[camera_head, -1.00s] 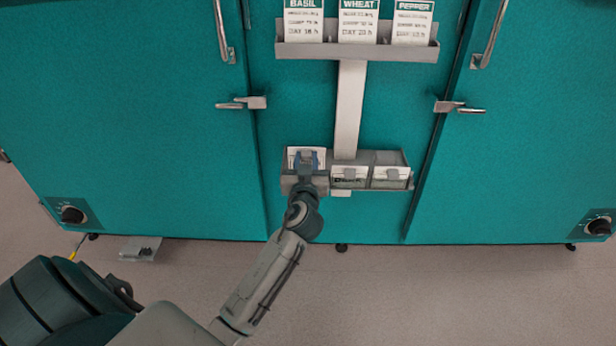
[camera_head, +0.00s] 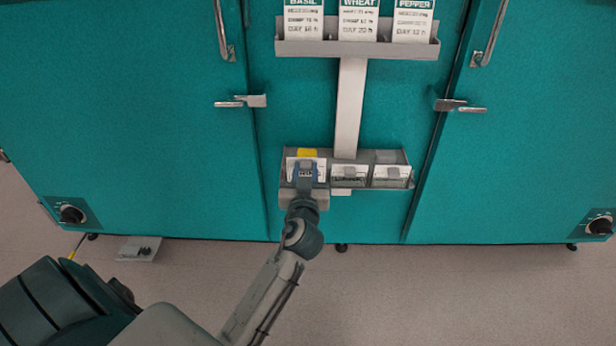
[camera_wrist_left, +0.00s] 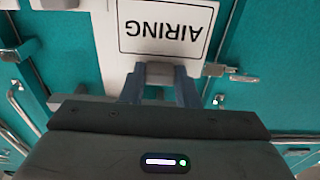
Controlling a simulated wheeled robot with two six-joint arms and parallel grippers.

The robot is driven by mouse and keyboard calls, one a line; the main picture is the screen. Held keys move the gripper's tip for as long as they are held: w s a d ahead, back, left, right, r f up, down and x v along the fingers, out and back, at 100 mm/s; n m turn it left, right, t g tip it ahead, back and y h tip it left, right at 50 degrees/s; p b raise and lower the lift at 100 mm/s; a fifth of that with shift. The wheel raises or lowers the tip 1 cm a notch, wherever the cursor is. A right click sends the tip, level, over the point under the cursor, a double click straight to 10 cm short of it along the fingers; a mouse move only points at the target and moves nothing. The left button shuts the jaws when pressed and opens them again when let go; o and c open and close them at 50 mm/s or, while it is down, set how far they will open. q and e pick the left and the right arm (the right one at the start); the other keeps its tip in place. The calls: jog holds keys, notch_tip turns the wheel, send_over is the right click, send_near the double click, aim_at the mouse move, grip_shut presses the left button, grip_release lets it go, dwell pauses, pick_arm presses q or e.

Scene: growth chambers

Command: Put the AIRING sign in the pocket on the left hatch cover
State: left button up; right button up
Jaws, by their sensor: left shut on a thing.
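The AIRING sign (camera_wrist_left: 165,30) is a white plate with black framed letters, upside down in the left wrist view. In the head view it shows as a white edge (camera_head: 320,172) around my left gripper (camera_head: 306,172), in front of the left compartment of the lower rack (camera_head: 290,200). My left gripper is shut on the sign, its fingers (camera_wrist_left: 160,84) at the sign's edge. My right gripper is not in view. No pocket on a left hatch cover can be made out in these frames.
Two other white signs (camera_head: 350,175) (camera_head: 391,175) stand in the rack. A yellow patch (camera_head: 307,153) shows in the left compartment. Above is a card rack (camera_head: 355,50) with BASIL, WHEAT and PEPPER cards. Handles and latches (camera_head: 240,102) stick out of the teal doors (camera_head: 130,130).

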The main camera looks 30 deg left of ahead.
pick_arm(q)
jog(key=shift+b+v, duration=0.55)
jog(key=shift+v, duration=2.15)
